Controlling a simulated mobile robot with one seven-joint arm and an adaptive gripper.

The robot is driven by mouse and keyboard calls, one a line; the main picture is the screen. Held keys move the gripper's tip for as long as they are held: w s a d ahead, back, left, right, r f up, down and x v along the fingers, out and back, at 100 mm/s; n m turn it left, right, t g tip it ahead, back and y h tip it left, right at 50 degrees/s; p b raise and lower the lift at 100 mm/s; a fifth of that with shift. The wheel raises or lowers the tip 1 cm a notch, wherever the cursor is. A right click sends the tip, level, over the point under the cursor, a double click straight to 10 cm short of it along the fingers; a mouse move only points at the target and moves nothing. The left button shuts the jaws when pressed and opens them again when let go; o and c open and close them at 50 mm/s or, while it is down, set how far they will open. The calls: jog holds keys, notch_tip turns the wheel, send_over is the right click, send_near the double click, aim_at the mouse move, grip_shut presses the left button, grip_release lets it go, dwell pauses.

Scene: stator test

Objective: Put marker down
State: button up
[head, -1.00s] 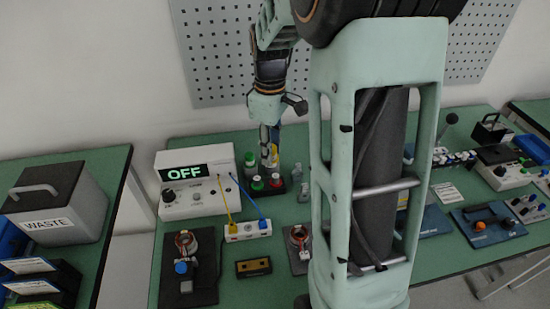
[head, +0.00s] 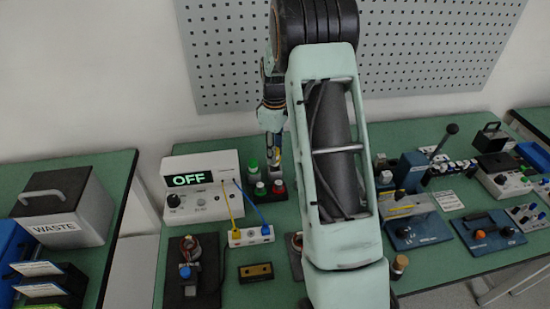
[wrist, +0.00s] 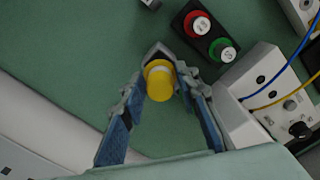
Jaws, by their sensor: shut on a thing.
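My gripper (wrist: 162,84) is shut on a yellow marker (wrist: 160,88), seen nearly end-on in the wrist view between the two blue-padded fingers. In the head view, my gripper (head: 274,150) is at the back of the green table, just behind the red and green button box. A bit of the yellow marker (head: 277,154) shows there beside the fingers. I cannot tell from these frames whether the marker's lower end touches the table.
The black button box (wrist: 208,32) and a white box with blue and yellow leads (wrist: 270,100) are close to the gripper. Bare green table (wrist: 85,55) lies on the wrist view's left.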

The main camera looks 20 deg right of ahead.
notch_tip(320, 180, down, 3)
jog(key=shift+w+f, duration=0.1)
jog(key=shift+f, duration=0.05)
jog(key=shift+f+b, duration=0.35)
jog(key=shift+f, duration=0.1)
jog(key=o, duration=1.1)
jog(key=shift+r, duration=0.15)
notch_tip(320, 180, up, 13)
jog(key=shift+f, duration=0.1)
